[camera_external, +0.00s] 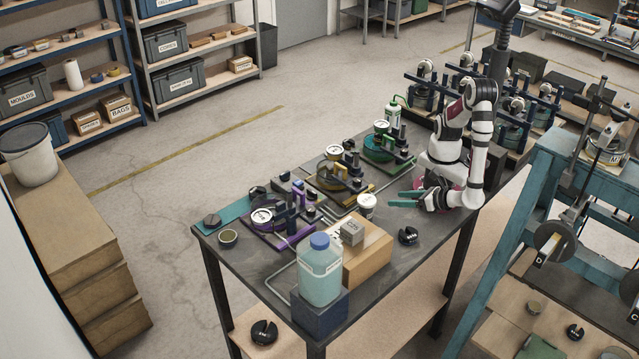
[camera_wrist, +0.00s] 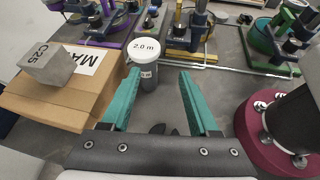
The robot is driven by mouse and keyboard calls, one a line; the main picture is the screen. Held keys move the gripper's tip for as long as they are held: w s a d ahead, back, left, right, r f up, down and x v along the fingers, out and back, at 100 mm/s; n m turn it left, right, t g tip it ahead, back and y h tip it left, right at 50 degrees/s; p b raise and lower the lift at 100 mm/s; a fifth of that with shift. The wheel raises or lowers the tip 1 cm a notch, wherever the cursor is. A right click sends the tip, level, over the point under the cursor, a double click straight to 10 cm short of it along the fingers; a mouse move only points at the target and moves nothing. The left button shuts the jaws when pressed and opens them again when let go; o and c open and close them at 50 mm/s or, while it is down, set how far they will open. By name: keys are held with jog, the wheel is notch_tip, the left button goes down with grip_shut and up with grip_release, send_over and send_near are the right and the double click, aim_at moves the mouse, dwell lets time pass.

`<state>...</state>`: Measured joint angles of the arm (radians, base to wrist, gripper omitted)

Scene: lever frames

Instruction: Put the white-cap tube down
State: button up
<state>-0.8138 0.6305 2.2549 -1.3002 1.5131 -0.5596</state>
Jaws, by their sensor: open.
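The white-cap tube (camera_external: 367,206) stands upright on the dark bench top, close to the right side of the cardboard box. In the wrist view the tube (camera_wrist: 149,76) is a grey cylinder whose white cap reads "2.0 m". My gripper (camera_external: 394,198) is open, with its two teal fingers low over the bench and pointing left towards the tube. In the wrist view the gripper (camera_wrist: 160,73) has nothing between its fingers. The tube stands just beyond the fingertips, nearer the left finger, and appears apart from both.
The cardboard box (camera_external: 370,262) carries a grey block (camera_external: 352,232). A blue-capped bottle (camera_external: 320,272) stands at the front corner. Purple (camera_external: 285,232), yellow and green (camera_external: 385,152) lever frames line the far edge. A black slotted weight (camera_external: 408,235) lies on otherwise clear bench right of the box.

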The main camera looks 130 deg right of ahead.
aim_at(374, 205)
jog(key=w+d+f+n, duration=0.1)
jog(key=d, duration=0.1)
jog(key=w+d+f+t, duration=0.1)
jog(key=d+f, duration=0.1)
jog(key=w+d+f+n, duration=0.1)
jog(key=w+d+f, duration=0.1)
jog(key=d, duration=0.1)
jog(key=shift+d+f+n+t, duration=0.1)
jog(key=shift+n+t, duration=0.2)
jog(key=shift+t, duration=0.1)
jog(key=x, duration=0.6)
grip_shut()
